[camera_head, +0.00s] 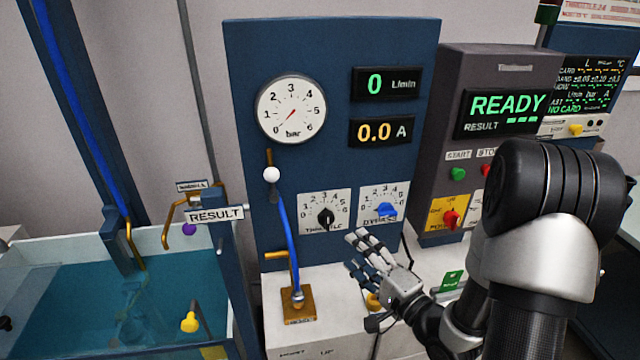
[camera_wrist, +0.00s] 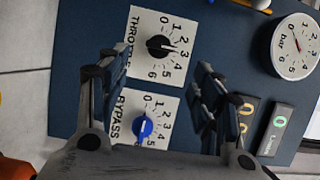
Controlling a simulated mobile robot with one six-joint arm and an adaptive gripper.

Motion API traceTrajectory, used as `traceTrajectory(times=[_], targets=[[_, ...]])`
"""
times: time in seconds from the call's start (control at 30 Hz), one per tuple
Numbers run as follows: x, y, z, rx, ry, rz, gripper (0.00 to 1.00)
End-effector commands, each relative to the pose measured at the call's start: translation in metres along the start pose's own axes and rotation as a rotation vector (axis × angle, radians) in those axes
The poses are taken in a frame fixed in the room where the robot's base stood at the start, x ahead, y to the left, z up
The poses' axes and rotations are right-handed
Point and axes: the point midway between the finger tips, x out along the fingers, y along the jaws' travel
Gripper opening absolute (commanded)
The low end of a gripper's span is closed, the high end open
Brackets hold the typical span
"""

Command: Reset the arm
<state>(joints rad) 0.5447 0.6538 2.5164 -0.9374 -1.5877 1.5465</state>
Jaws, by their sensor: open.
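My arm comes in from the right in the head view. My gripper (camera_head: 368,258) is open and empty, in front of the lower part of the blue panel (camera_head: 340,150). In the wrist view my gripper (camera_wrist: 155,95) has its fingers spread apart, with the black throttle knob (camera_wrist: 160,46) and the blue bypass knob (camera_wrist: 143,127) seen between them. The throttle knob (camera_head: 325,217) and the bypass knob (camera_head: 385,210) also show above the gripper in the head view. I see no contact with either knob.
The gauge (camera_head: 291,110) needle points near zero; displays read 0 L/min (camera_head: 386,84) and 0.0 A (camera_head: 381,131). The control box screen (camera_head: 507,104) reads READY. A water tank (camera_head: 60,310) is at the left.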

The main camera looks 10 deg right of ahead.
Motion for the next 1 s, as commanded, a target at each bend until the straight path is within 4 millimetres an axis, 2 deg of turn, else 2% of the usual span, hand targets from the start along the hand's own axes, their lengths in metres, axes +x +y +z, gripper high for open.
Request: traceTrajectory(times=[0.17,0.33,0.47,0.63,0.77,0.87,1.0], targets=[[0.008,-0.002,-0.003,-0.132,0.014,0.077,0.60],[0.016,-0.011,-0.018,-0.471,0.062,0.302,0.60],[0.006,-0.026,-0.029,-0.711,0.094,0.502,0.60],[-0.028,-0.052,-0.028,-0.927,0.088,0.751,0.60],[-0.066,-0.069,-0.010,-1.025,0.022,0.918,0.60],[-0.099,-0.079,0.016,-1.071,-0.072,1.020,0.60],[-0.147,-0.087,0.063,-1.108,-0.263,1.107,0.60]])
